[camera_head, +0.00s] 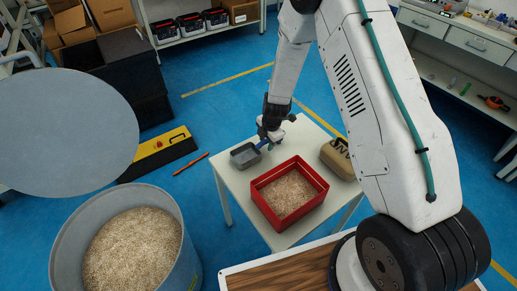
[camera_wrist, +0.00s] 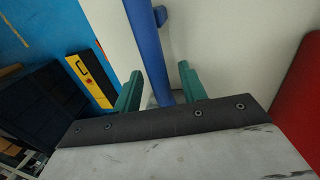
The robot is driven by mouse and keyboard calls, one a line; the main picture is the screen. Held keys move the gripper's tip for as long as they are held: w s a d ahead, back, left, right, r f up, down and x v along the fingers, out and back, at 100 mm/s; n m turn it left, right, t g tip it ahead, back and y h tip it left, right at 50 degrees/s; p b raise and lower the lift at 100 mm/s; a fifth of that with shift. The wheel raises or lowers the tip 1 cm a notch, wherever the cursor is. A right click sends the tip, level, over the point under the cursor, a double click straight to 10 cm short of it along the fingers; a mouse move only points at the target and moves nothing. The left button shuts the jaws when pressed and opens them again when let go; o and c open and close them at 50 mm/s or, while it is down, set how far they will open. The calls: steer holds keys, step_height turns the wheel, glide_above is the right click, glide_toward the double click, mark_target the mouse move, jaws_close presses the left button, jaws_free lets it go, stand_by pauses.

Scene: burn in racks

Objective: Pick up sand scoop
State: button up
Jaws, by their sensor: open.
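The sand scoop (camera_head: 245,155) lies on the small white table, with its grey pan to the left. In the head view my gripper (camera_head: 270,143) is at its handle end, and the gripper hides part of the handle. In the wrist view the scoop's blue handle (camera_wrist: 148,50) runs down between the two green fingers of my gripper (camera_wrist: 160,90). The fingers are apart, with a visible gap on each side of the handle. The pan is outside the wrist view.
A red box of grain (camera_head: 262,205) and a tan case (camera_head: 338,160) stand on the white table (camera_head: 228,180) beside the scoop. A large grey drum of grain (camera_head: 70,245) stands at lower left.

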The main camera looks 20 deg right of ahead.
steer(key=shift+f, duration=0.1)
jaws_close()
